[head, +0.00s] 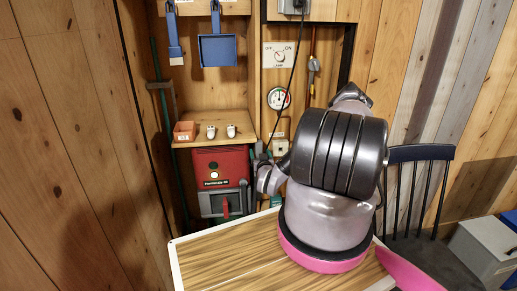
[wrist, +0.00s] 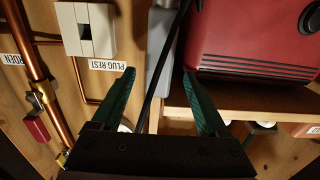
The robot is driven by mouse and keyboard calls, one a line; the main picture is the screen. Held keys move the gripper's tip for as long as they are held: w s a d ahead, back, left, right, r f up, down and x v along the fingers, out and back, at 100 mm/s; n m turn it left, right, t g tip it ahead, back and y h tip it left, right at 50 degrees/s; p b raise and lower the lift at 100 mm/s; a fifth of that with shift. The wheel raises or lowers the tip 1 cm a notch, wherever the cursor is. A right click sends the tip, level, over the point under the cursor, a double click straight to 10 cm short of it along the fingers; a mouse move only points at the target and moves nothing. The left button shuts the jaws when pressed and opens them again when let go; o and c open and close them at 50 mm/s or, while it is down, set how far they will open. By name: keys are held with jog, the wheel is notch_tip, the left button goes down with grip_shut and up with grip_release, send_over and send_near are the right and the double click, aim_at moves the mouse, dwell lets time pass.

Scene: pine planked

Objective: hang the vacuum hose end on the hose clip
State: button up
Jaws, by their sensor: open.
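My gripper (head: 263,157) reaches toward the back wall beside the red machine, largely hidden by my own arm in the head view. In the wrist view, its two green fingers (wrist: 160,98) are apart. A thin black cord (wrist: 171,65) runs through the space between them, and I cannot tell whether it touches either finger. The cord (head: 290,82) also hangs down the wall in the head view. A grey upright piece (wrist: 161,45) stands just beyond the fingertips, beside the red machine. I cannot make out for certain the vacuum hose end or the hose clip.
The red machine (head: 220,168) sits under a wooden shelf (head: 216,128) holding a small orange box (head: 185,131) and two white pieces. A white plug rest (wrist: 84,28) and copper pipes (wrist: 33,75) are on the wall. A table (head: 225,255) and dark chair (head: 421,153) stand nearer.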

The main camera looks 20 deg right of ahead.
jog(key=v, duration=0.4)
jog(key=shift+d, duration=0.15)
dwell(0.4)
